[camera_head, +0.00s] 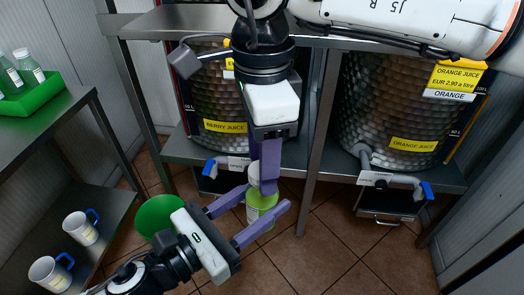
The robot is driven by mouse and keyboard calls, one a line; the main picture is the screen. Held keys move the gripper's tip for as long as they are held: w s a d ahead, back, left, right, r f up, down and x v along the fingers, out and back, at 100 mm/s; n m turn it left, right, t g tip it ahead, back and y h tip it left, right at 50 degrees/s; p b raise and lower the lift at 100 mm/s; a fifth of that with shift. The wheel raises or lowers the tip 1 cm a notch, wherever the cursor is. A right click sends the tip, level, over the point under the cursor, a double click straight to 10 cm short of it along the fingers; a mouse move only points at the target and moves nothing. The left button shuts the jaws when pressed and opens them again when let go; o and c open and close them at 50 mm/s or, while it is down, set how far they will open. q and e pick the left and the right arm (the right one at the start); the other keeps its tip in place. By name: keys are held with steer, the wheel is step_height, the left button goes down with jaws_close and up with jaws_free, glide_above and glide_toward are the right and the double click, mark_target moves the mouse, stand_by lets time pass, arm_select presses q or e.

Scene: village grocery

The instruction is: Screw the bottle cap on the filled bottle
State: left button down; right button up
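A bottle with green contents and a pale label (260,205) is upright in the middle of the camera_head view. My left gripper (267,197) comes in from the lower left, its purple fingers on either side of the bottle, holding it above the floor. My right gripper (265,185) points down from above, fingers at the bottle's top. A small white part (253,172) shows beside those fingers; I cannot tell whether it is the cap or the bottle's neck. The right fingers overlap and hide most of the bottle's top, so their grip is unclear.
Metal vats with a berry juice label (224,127) and an orange juice label (413,144) stand behind. Taps with blue handles (427,190) project forward. A green bin (157,216) stands on the floor. The left shelf holds mugs (81,228) and a green crate (36,98) of bottles.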

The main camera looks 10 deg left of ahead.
steer(key=c, duration=1.1)
steer(key=o, duration=1.2)
steer(key=shift+r, duration=0.1)
step_height(320, 180, up, 12)
steer(key=shift+f, duration=0.1)
